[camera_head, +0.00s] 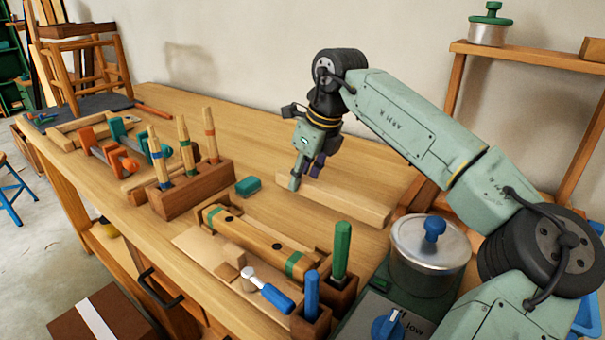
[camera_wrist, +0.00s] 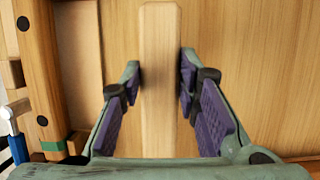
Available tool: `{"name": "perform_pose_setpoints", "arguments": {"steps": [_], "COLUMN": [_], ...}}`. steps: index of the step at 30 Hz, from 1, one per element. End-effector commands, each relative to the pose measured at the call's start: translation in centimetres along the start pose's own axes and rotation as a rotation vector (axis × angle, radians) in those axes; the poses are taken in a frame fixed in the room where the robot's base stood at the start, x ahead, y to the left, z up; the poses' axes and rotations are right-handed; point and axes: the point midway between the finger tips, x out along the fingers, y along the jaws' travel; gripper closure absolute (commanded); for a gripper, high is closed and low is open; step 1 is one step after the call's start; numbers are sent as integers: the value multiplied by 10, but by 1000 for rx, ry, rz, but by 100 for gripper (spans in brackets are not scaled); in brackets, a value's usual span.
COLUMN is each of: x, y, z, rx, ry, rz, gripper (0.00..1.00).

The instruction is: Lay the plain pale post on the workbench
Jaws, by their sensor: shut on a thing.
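The plain pale post (camera_head: 345,201) is a long square bar lying level at the workbench surface (camera_head: 225,122); I cannot tell if any gap is left under it. My gripper (camera_head: 305,180) points down over the post's left end. In the wrist view the post (camera_wrist: 160,75) runs up the middle, between the two purple-padded fingers of my gripper (camera_wrist: 160,85). My gripper is shut on the post. The fingers hide a little of its end in the head view.
A banded post (camera_head: 262,240) lies in a tray nearer the front. A rack of chisels (camera_head: 188,190), a green block (camera_head: 248,186) and clamps (camera_head: 110,158) stand left. A lidded pot (camera_head: 430,255) stands right of the post. The bench behind is clear.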

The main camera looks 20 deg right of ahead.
Motion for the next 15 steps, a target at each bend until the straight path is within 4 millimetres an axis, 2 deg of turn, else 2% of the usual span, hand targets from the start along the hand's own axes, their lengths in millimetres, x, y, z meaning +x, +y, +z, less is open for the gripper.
{"name": "perform_pose_setpoints", "arguments": {"steps": [9, 15], "x": [33, 47], "y": [0, 0], "z": [-11, -15], "rx": [0, 0], "ry": [0, 0], "rz": [0, -1], "gripper": [100, 100]}}
